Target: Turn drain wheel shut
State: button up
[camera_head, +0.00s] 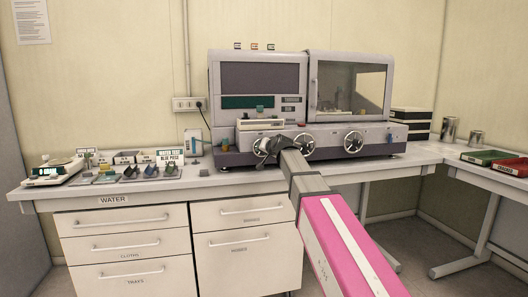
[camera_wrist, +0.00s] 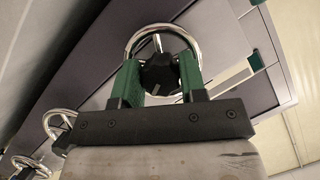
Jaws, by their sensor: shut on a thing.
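The machine's front carries three chrome handwheels: a left wheel (camera_wrist: 165,27), a middle wheel (camera_head: 303,144) and a right wheel (camera_head: 353,142). I cannot read which one is labelled as the drain. My gripper (camera_head: 271,147) is at the left wheel and partly hides it in the head view. In the wrist view my gripper (camera_wrist: 160,64) has its green fingers on either side of the black hub (camera_wrist: 160,75), at the chrome rim. It is shut on this wheel. The rim's lower part is hidden behind the fingers and the gripper body.
The grey machine (camera_head: 225,130) stands on a white bench (camera_head: 115,188). Labelled trays and a scale (camera_head: 55,172) lie to the left. A green tray (camera_head: 487,157) and a red tray (camera_head: 512,167) lie on the right bench. The bench front before the right wheel is clear.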

jog(key=n+h, duration=0.3)
jog(key=n, duration=0.1)
jog(key=n+t+h, duration=0.1)
jog(key=n+h, duration=0.1)
jog(key=n, duration=0.2)
jog(key=shift+n+t+h, duration=0.3)
jog(key=shift+h, duration=0.1)
dwell(0.7)
jog(key=o, duration=0.9)
jog(key=shift+s, duration=0.1)
jog(key=v, duration=1)
jog(key=shift+s, duration=0.35)
